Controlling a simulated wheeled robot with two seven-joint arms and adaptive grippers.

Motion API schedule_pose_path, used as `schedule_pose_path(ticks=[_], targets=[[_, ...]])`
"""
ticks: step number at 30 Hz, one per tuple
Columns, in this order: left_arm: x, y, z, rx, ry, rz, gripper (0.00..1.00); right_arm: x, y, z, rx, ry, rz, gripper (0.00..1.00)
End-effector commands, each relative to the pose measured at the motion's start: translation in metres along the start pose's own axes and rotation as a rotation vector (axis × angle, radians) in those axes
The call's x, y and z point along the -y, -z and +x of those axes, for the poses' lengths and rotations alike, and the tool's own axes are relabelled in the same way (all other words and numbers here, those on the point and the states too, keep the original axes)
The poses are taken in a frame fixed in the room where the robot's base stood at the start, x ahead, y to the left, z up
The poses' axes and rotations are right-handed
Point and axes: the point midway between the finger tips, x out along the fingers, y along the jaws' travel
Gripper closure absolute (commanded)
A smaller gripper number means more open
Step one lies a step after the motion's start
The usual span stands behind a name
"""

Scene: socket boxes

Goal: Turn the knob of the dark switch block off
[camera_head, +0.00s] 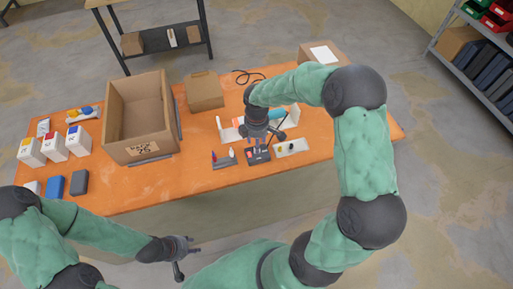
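The dark switch block (258,157) lies near the front edge of the orange table, right of centre. My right gripper (259,146) reaches down over it from above and hides its upper part and most of the knob. Whether the fingers touch the knob or are open cannot be made out. My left gripper (189,258) is in front of the table, low in the picture, with its fingers apart and nothing between them.
A pale block with knobs (294,147) sits close right of the dark one; a dark strip (224,163) with small upright pieces is left. A white holder (229,130) stands behind. A large open carton (138,118) and white boxes (54,147) fill the left.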

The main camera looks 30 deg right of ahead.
Motion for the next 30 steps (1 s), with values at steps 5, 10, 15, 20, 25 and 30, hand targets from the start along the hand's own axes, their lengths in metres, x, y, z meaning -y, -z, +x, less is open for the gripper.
schedule_pose_path(ticks=[5, 10, 15, 20, 25, 30], targets=[[0.002, 0.000, 0.005, 0.000, 0.000, 0.000, 0.60, 0.000, 0.000, 0.025, 0.000, 0.002, 0.003, 0.52], [0.002, 0.000, 0.007, 0.000, 0.000, 0.000, 0.60, 0.000, 0.000, 0.035, -0.001, -0.001, 0.002, 0.52], [0.002, 0.000, 0.007, 0.000, 0.000, 0.000, 0.60, 0.000, 0.000, 0.037, -0.001, -0.001, 0.002, 0.52], [0.002, 0.000, 0.006, 0.000, 0.000, 0.000, 0.60, 0.000, 0.000, 0.036, -0.001, 0.000, 0.002, 0.57], [0.002, 0.000, 0.006, 0.000, 0.000, 0.000, 0.60, 0.000, 0.000, 0.036, -0.001, 0.000, 0.002, 1.00], [0.002, 0.000, 0.007, 0.000, 0.000, 0.000, 0.60, 0.000, 0.000, 0.036, -0.001, 0.000, 0.003, 1.00]])
